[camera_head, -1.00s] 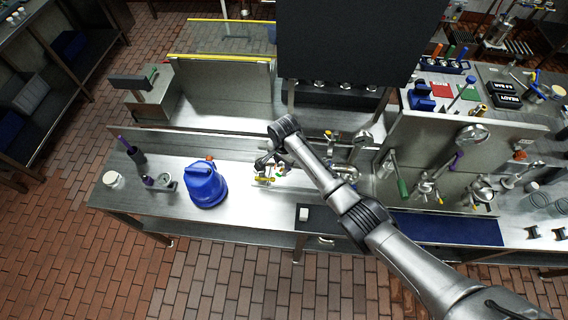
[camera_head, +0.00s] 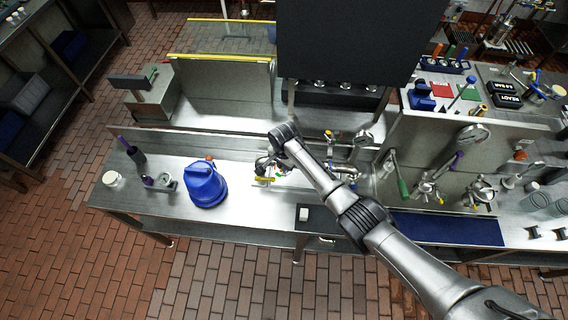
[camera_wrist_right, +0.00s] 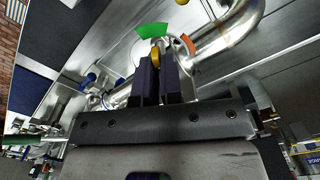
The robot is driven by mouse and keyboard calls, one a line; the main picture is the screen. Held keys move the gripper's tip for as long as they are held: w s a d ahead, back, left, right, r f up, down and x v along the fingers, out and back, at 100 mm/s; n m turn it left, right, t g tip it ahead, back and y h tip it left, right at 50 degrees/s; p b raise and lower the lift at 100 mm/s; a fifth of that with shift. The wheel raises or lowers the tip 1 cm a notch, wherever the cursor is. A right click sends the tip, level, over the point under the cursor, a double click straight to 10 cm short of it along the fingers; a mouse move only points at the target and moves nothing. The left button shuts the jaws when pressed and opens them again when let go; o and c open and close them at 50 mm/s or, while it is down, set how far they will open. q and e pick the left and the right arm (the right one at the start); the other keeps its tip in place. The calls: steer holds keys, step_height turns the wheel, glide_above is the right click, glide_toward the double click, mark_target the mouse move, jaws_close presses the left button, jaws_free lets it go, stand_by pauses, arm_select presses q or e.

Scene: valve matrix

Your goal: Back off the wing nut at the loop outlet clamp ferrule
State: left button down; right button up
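My right arm reaches over the bench in the head view, and its gripper (camera_head: 268,166) is low beside the pipework, small and partly hidden by the wrist. In the right wrist view the two dark fingers (camera_wrist_right: 158,62) stand close together. A brass-coloured wing nut (camera_wrist_right: 155,55) shows between their tips, and the fingers look shut on it. A green arc (camera_wrist_right: 153,31) and an orange arc (camera_wrist_right: 188,44) flank it. The clamp ferrule behind is mostly hidden by the fingers. A curved steel pipe (camera_wrist_right: 228,34) runs off to the upper right. My left gripper is not in view.
A dark screen (camera_head: 345,45) hangs above the bench. Valves and a gauge (camera_head: 472,135) are on the panel at right. A dark blue mat (camera_head: 445,228) lies along the front right.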

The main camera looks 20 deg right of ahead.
jaws_close()
steer(key=shift+r+n+p, duration=0.15)
steer(key=shift+n+p, duration=0.55)
steer(key=shift+n, duration=0.1)
steer(key=n+p, duration=0.1)
steer(key=n, duration=0.2)
steer(key=shift+n+p, duration=0.35)
steer(key=shift+n, duration=0.05)
steer(key=n+p, duration=0.1)
steer(key=n, duration=0.2)
steer(key=shift+n, duration=1.6)
steer(key=o, duration=0.6)
jaws_free()
